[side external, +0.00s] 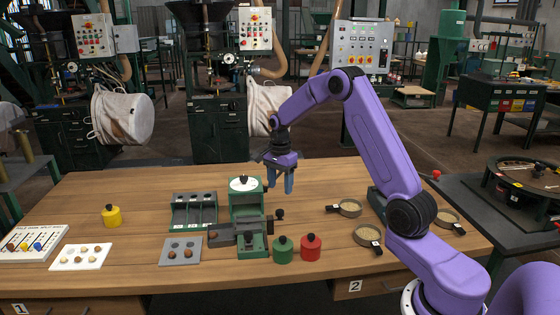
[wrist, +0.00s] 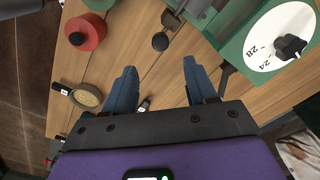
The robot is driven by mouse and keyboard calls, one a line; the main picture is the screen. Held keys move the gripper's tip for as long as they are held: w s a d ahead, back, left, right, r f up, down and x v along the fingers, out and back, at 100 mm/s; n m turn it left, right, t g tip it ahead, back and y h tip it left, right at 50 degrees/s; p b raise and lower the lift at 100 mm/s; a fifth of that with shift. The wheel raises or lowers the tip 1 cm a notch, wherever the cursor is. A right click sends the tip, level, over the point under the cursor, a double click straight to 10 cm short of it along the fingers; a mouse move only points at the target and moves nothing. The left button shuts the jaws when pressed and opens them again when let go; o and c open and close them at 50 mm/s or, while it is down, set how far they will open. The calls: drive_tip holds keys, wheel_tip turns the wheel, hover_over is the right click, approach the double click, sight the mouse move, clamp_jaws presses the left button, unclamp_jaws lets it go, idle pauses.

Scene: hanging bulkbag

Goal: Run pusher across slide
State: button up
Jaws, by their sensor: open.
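The green device (side external: 247,208) stands at the middle of the table, with a white dial (side external: 244,184) on top. A dark grey slide block (side external: 222,236) sits low at its left side. A rod with a black ball knob (side external: 280,214), which looks like the pusher, sticks out at its right side. The knob also shows in the wrist view (wrist: 160,42), just beyond my fingertips. My gripper (side external: 281,186) hangs above and behind the knob, blue fingers pointing down. In the wrist view my gripper (wrist: 160,70) is open with nothing between the fingers.
A green weight (side external: 283,250) and a red weight (side external: 311,247) stand right of the device's front. A yellow weight (side external: 112,216) stands at left. Table behind the knob is clear.

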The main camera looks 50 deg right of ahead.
wheel_tip(320, 180, up, 8)
drive_tip(key=shift+r, duration=0.15)
idle(0.5)
drive_tip(key=s+a+r+n, duration=0.1)
drive_tip(key=s+a+n, duration=0.65)
drive_tip(key=a, duration=0.35)
drive_tip(key=s+a+r+n, duration=0.1)
drive_tip(key=s+a+n, duration=0.65)
drive_tip(key=a, duration=0.25)
drive_tip(key=s+f+n, duration=0.1)
drive_tip(key=s+n, duration=0.6)
drive_tip(key=s, duration=0.3)
drive_tip(key=s+a+f+n, duration=0.1)
drive_tip(key=s+n, duration=0.7)
drive_tip(key=s, duration=0.3)
drive_tip(key=shift+s+a+f+n, duration=0.25)
drive_tip(key=shift+f+n, duration=0.05)
drive_tip(key=shift+f, duration=0.05)
